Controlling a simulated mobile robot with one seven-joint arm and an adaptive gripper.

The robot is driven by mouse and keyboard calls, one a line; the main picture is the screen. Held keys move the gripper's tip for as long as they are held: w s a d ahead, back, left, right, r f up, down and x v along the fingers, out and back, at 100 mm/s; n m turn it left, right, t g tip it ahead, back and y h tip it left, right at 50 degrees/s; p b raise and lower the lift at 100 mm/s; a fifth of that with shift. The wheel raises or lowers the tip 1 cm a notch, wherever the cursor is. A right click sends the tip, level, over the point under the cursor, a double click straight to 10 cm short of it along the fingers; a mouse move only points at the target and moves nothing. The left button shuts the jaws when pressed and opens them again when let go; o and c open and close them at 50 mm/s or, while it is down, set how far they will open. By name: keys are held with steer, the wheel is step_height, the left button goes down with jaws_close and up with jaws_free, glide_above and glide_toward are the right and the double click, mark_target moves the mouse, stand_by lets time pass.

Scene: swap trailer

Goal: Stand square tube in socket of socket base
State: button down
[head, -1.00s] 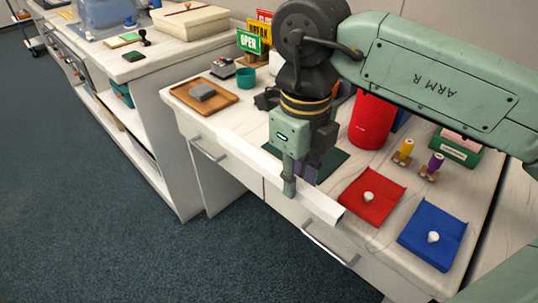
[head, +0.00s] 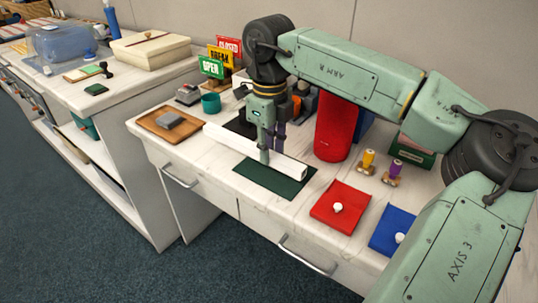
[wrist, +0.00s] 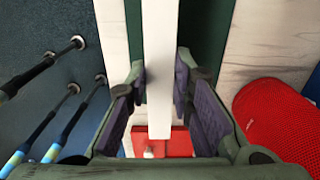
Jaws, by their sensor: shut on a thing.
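The white square tube (head: 225,138) lies level, its length running from back left to front right in the head view. In the wrist view the tube (wrist: 160,60) passes between my two finger pads (wrist: 160,88). The tube is over the counter, crossing the back part of a dark green mat (head: 275,186); the gap below it is hard to judge. I cannot pick out the socket base for sure. A black object (head: 240,126) behind the tube is partly hidden by it and my gripper.
A red cylinder (head: 335,128) stands right of my gripper. A wooden tray (head: 155,122) and teal cup (head: 211,103) are left.

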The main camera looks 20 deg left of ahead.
steer(key=shift+w+a, duration=0.1)
steer(key=shift+w, duration=0.2)
steer(key=shift+w+f, duration=0.15)
steer(key=shift+f, duration=0.2)
steer(key=shift+f+p, duration=0.35)
steer(key=shift+f, duration=1.1)
steer(key=shift+f, duration=0.15)
steer(key=c, duration=1.4)
jaws_free()
step_height(320, 180, up, 12)
steer(key=shift+r, duration=0.15)
